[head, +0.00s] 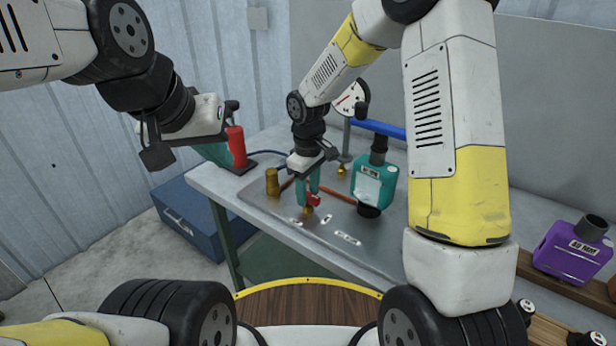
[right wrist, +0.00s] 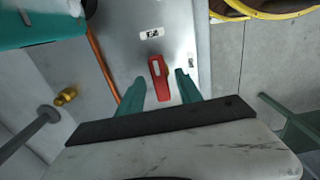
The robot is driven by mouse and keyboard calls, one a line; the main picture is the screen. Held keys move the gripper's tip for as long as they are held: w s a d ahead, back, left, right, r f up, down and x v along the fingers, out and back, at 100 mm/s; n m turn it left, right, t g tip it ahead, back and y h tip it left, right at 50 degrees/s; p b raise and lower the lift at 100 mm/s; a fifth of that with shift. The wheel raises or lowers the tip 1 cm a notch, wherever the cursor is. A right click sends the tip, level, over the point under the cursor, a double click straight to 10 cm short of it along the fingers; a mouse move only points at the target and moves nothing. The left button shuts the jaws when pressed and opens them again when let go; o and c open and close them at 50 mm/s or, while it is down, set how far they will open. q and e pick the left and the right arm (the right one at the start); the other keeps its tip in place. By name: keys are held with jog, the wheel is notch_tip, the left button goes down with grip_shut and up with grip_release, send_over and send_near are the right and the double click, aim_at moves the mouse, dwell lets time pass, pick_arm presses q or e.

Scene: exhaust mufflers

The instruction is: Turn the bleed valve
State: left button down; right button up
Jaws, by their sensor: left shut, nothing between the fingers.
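The bleed valve has a red lever handle (head: 314,199) on a small brass fitting (head: 308,211), on the grey metal plate (head: 285,222). In the right wrist view the red handle (right wrist: 160,78) lies between the two teal fingers of my right gripper (right wrist: 160,84), with a visible gap on each side. In the head view my right gripper (head: 308,186) points down over the valve and partly hides it. My left gripper (head: 214,152) is shut and empty, above the back left end of the bench, away from the valve. A red item (head: 237,147) shows beside it.
A teal canister (head: 375,182) stands close to the right of the valve, with a copper pipe (head: 338,195) between. A brass fitting (head: 272,182) stands to the left. A gauge (head: 350,99) is behind. A purple canister (head: 573,249) is at far right. A blue toolbox (head: 190,217) is on the floor.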

aim_at(308, 194)
jog(key=shift+r, duration=0.1)
notch_tip(308, 194, up, 8)
jog(key=shift+f, duration=0.2)
dwell(0.3)
jog(key=s+d+r+m+t+y, duration=0.1)
jog(key=s+d+r+m+t, duration=0.2)
jog(key=s, duration=0.7)
jog(key=s+d+r+m+t+y, duration=0.1)
jog(key=s+d+r+m+t, duration=0.2)
jog(key=s+d+r+m, duration=0.4)
jog(key=shift+s+d+r, duration=1.35)
jog(key=shift+d+r, duration=0.75)
jog(key=shift+r, duration=0.9)
dwell(1.4)
